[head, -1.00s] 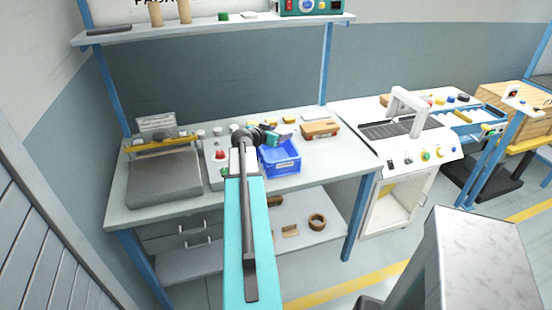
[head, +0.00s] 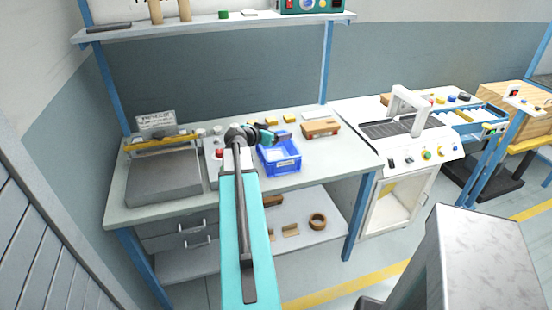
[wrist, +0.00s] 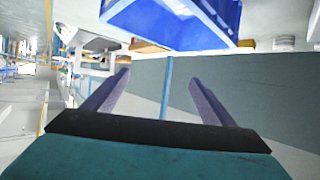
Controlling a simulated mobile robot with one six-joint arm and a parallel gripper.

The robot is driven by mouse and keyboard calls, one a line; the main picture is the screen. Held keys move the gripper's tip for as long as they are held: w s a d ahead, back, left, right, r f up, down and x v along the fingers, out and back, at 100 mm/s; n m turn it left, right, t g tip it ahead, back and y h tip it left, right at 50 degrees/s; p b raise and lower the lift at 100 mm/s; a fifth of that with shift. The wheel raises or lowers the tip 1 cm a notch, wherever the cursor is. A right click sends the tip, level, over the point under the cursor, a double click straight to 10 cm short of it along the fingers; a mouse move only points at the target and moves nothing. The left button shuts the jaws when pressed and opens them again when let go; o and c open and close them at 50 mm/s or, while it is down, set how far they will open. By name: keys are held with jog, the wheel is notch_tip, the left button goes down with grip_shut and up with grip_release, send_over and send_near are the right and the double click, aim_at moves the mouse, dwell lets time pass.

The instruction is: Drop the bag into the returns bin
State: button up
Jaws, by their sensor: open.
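The blue bin (head: 281,170) stands on the bench right of my arm's wrist; I take it as the returns bin. My gripper (head: 287,136) is above the bin's back edge, pointing right. In the wrist view my gripper (wrist: 159,77) has its two fingers apart with nothing between them. The blue bin also shows at the top of the wrist view (wrist: 180,32), cut off by the frame. I cannot make out a bag for certain; a pale patch shows inside the bin, too small to identify.
A grey plate with a yellow bar (head: 163,180) lies at the bench's left. A wooden block (head: 320,129) sits right of the bin, with several small yellow items behind. A white machine (head: 405,130) stands to the right. The bench front right of the bin is clear.

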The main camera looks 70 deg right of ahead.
jog(key=b+v, duration=0.2)
jog(key=v, duration=0.8)
jog(key=shift+a+b, duration=0.25)
jog(key=shift+b, duration=0.1)
jog(key=shift+s, duration=0.1)
dwell(0.4)
